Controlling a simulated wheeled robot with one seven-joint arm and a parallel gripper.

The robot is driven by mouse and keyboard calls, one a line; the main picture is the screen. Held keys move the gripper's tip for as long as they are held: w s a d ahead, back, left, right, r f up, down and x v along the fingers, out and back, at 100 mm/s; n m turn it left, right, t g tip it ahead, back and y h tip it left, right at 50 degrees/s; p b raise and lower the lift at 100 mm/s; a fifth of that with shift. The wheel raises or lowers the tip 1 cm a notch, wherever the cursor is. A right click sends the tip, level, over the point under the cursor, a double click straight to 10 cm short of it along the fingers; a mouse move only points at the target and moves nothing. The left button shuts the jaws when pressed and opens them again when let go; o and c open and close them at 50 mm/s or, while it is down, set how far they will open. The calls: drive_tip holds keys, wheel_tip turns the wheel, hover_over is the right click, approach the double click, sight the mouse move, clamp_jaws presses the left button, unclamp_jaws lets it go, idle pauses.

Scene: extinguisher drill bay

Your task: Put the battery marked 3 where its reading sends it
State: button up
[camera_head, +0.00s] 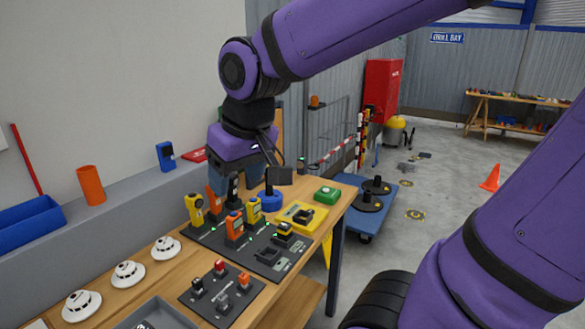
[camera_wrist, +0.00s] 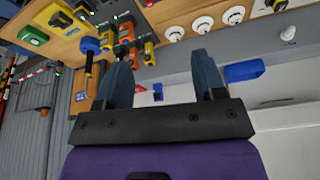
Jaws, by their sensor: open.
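No marking 3 is legible in either view, so I cannot tell which item is that battery. A black mat (camera_head: 212,237) on the bench holds several upright yellow and orange devices, among them a yellow one (camera_head: 194,208) and an orange one (camera_head: 234,226). Small dark blocks, one with a yellow top (camera_head: 284,229), sit at the mat's right. A smaller dark board (camera_head: 199,311) in front holds several small black and red-topped pieces. My gripper (camera_wrist: 162,65) is open and empty, its two blue-grey fingers apart. In the head view it hangs behind the devices, its fingers partly hidden.
A yellow tray (camera_head: 287,214) with a dark item, a green box (camera_head: 327,195) and a blue round base (camera_head: 266,203) stand at the bench's far end. White detectors (camera_head: 128,273) line the left. A grey tray (camera_head: 172,311) is in front. A blue cart (camera_head: 345,223) stands beyond.

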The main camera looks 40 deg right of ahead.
drive_tip(key=s+d+r, duration=0.1)
drive_tip(key=s+d, duration=0.1)
drive_tip(key=s, duration=0.2)
drive_tip(key=s+d+r+t, duration=0.1)
drive_tip(key=s+d, duration=0.1)
drive_tip(key=s, duration=0.2)
drive_tip(key=shift+s+d+r+m, duration=0.25)
drive_tip(key=shift+m, duration=0.15)
